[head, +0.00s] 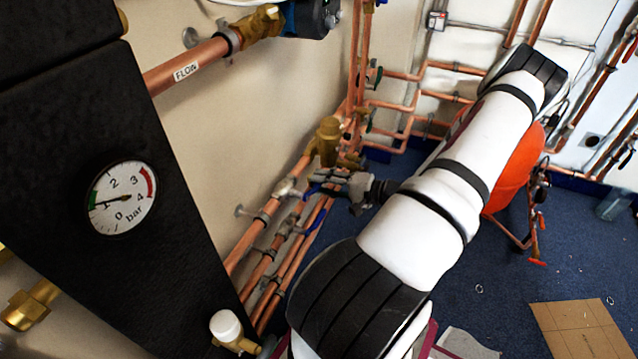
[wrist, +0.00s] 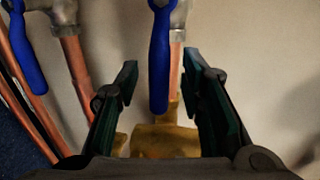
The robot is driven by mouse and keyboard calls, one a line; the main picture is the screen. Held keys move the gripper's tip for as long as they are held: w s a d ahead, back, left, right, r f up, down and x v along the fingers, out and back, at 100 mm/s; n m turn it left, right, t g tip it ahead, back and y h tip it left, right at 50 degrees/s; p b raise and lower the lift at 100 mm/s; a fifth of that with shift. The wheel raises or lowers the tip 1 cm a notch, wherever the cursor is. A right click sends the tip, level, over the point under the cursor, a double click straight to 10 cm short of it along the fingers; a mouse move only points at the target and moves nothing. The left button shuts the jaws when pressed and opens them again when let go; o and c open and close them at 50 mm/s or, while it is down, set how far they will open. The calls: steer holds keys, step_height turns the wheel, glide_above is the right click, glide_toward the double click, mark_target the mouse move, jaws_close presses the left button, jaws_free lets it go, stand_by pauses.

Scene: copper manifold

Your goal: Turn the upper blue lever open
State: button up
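The upper blue lever (wrist: 160,62) hangs between the two fingers of my gripper (wrist: 160,72) in the wrist view, in line with the copper pipe behind it. The fingers stand open on either side of it, with a gap to each, so they do not seem to touch it. A second blue lever (wrist: 26,52) is at the left of the wrist view, nearer the floor. In the head view my gripper (head: 322,178) is at the valves on the wall pipes, with a blue lever (head: 318,191) beside it, partly hidden.
A brass fitting (wrist: 165,141) lies just behind the fingers in the wrist view. Copper pipes (head: 262,245) run along the wall. A black panel with a pressure gauge (head: 122,199) fills the left foreground. An orange vessel (head: 514,172) stands behind my arm.

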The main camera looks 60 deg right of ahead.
steer(key=v, duration=1)
steer(key=shift+s, duration=0.2)
